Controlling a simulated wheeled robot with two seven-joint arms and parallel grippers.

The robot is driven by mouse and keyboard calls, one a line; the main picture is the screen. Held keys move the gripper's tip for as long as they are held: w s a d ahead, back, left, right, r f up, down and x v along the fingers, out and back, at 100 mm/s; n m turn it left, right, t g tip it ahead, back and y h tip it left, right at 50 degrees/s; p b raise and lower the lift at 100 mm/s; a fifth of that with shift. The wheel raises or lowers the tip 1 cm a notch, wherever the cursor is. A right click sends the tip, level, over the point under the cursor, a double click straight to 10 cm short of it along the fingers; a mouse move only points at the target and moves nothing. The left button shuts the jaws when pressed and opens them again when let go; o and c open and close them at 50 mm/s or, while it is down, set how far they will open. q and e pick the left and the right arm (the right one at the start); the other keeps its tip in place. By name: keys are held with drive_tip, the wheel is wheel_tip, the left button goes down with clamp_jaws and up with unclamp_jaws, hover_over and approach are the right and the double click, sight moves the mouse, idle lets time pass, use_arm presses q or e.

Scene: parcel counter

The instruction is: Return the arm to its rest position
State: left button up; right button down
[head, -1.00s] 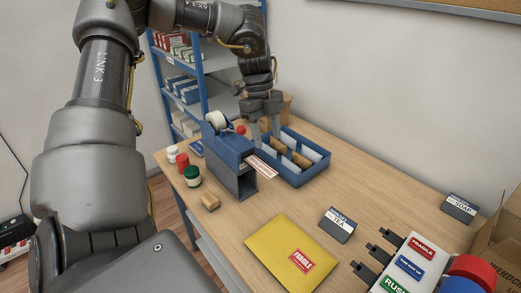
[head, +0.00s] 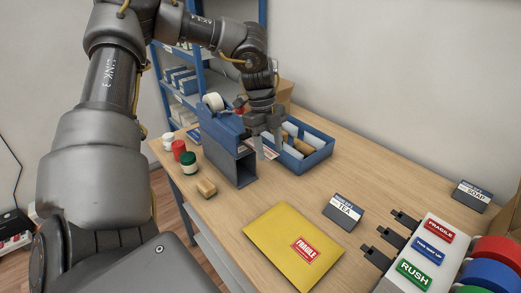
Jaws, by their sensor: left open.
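My left arm comes in from the left and reaches over the counter. Its left gripper (head: 268,147) is open, pointing down in front of the blue tray (head: 318,160) and beside the blue label dispenser (head: 228,155). A printed slip (head: 266,146) at the dispenser's front is partly hidden behind the fingers. I cannot tell whether the fingers touch it. My right gripper is not in view.
A yellow envelope (head: 280,255) with a FRAGILE label lies at the front. A TEA sign (head: 343,211) and stamp rack (head: 428,250) are at right.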

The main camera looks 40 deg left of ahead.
use_arm(q)
drive_tip(key=shift+d+f, duration=0.1)
drive_tip(key=shift+f, duration=0.3)
drive_tip(key=c, duration=0.5)
